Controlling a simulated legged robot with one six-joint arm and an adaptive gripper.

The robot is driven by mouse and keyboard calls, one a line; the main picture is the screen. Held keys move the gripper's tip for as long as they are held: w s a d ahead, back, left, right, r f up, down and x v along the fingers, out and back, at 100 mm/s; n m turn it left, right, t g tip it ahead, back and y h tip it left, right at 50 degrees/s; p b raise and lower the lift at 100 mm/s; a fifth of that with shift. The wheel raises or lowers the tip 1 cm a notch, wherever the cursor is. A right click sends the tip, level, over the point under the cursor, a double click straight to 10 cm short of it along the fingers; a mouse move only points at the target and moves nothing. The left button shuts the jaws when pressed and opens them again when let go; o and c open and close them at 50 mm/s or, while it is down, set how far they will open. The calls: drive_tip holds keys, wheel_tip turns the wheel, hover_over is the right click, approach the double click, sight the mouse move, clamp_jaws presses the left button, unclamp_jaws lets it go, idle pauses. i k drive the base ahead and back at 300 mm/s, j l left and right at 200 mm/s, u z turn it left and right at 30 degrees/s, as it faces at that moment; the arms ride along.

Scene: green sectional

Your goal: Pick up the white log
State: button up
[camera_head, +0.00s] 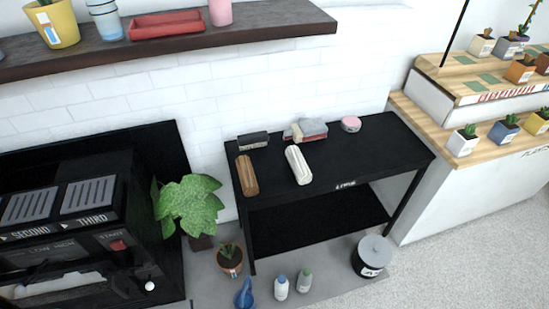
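The white log (298,165) lies on the black table (385,153), near its front edge left of the middle. It is a pale, ridged, elongated piece, pointing from the back towards the front. A similar brown log (247,175) lies to its left, apart from it. My gripper is not in this view, so its place and state cannot be seen.
Behind the logs on the table are a dark block (253,141), a grey and red item (306,130) and a pink round item (351,124). A leafy plant (188,204) stands left of the table. Bottles (282,287) and a lidded bucket (372,256) stand on the floor in front.

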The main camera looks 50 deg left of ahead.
sight(303, 174)
drive_tip(key=i+j+u, duration=0.1)
drive_tip(key=u, duration=0.3)
drive_tip(key=i+u, duration=0.25)
drive_tip(key=u, duration=0.15)
drive_tip(key=i+u, duration=0.15)
drive_tip(key=u, duration=0.25)
drive_tip(key=i+l+u, duration=0.1)
drive_tip(key=u, duration=0.3)
drive_tip(key=i+u, duration=0.3)
drive_tip(key=i+l+u, duration=0.1)
drive_tip(key=u, duration=0.2)
drive_tip(key=i+l, duration=0.05)
drive_tip(key=i, duration=0.05)
